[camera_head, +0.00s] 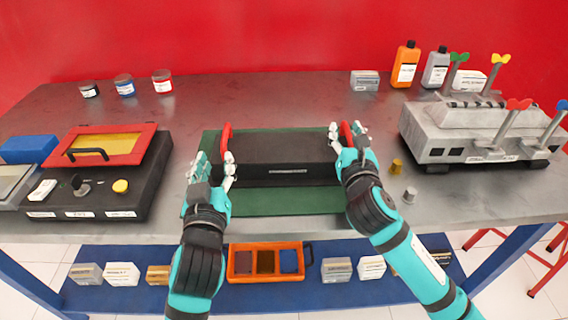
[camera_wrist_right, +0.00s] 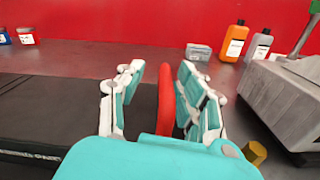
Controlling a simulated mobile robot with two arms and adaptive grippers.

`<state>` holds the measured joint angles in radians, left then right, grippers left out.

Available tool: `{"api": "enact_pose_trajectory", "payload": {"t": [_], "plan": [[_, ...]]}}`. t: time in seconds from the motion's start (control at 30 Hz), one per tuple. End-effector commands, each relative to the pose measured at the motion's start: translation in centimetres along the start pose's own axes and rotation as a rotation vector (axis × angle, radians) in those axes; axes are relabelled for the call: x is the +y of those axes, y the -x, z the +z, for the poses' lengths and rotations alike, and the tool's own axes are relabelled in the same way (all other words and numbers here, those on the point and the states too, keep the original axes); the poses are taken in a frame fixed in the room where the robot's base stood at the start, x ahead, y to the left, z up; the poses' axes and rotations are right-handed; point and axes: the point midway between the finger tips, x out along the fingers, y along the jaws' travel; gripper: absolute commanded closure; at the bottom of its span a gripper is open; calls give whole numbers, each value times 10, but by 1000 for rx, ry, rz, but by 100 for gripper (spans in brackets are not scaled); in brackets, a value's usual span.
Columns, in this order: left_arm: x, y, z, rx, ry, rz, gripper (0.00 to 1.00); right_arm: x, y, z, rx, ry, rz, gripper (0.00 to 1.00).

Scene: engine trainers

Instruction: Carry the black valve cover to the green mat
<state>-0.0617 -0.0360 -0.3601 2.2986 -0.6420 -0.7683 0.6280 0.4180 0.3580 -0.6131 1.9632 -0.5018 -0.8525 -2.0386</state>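The black valve cover (camera_head: 285,152) is a long box with a red handle at each end. It appears to rest level on the green mat (camera_head: 285,202), whose green shows in front of it and along its back and left edges. My left gripper (camera_head: 213,170) is at the left red handle (camera_head: 226,135), its fingers spread apart. My right gripper (camera_head: 348,142) is at the right red handle; in the right wrist view its fingers (camera_wrist_right: 160,95) stand apart on either side of the red handle (camera_wrist_right: 166,95), with a clear gap on the left. The handles' lower parts are hidden.
A black control box (camera_head: 105,190) with an orange-red framed lid stands left of the mat. A grey engine block (camera_head: 470,135) with colored-knob levers stands right. Small brass (camera_head: 396,167) and grey (camera_head: 410,195) parts lie between. Jars and bottles line the back.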

Motion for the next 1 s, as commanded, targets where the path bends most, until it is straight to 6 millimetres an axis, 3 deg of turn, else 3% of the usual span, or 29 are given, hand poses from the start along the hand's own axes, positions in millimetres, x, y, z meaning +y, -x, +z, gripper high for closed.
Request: {"api": "enact_pose_trajectory", "payload": {"t": [0.27,0.7,1.0], "plan": [[-1,11,0,1,-1,-2,64,0,16,-1,1,1,2,64],[0,10,0,1,0,-1,64,0,103,-1,2,0,1,64],[-1,10,0,1,0,-1,64,0,121,0,0,0,0,64]]}}
